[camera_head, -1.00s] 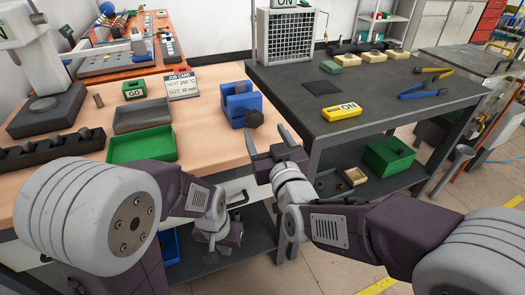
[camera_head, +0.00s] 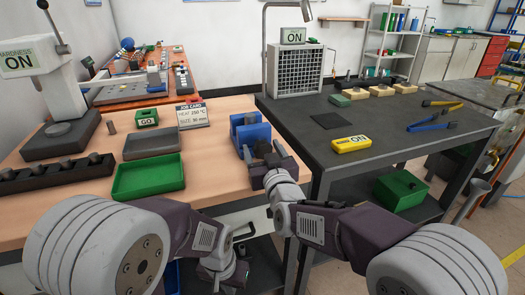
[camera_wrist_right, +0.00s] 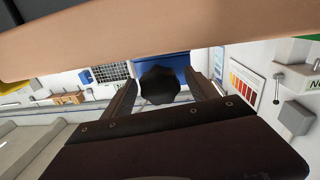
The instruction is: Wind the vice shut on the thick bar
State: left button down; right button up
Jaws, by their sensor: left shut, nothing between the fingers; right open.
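The blue vice (camera_head: 254,133) stands at the right end of the wooden bench; part of its front is hidden behind my right gripper. Its dark lobed knob (camera_head: 262,148) faces me and shows in the right wrist view (camera_wrist_right: 158,85). My right gripper (camera_head: 264,158) is open, its fingers on either side of the knob; I cannot tell whether they touch it. I cannot make out a thick bar in the vice. My left gripper (camera_head: 222,278) is shut and empty, low in front of the bench.
A dark rack (camera_head: 55,172) lies at the left. The dark table (camera_head: 400,125) adjoins on the right.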

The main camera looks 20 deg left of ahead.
jog(key=c, duration=1.3)
jog(key=shift+c, duration=0.2)
jog(key=shift+m, duration=0.3)
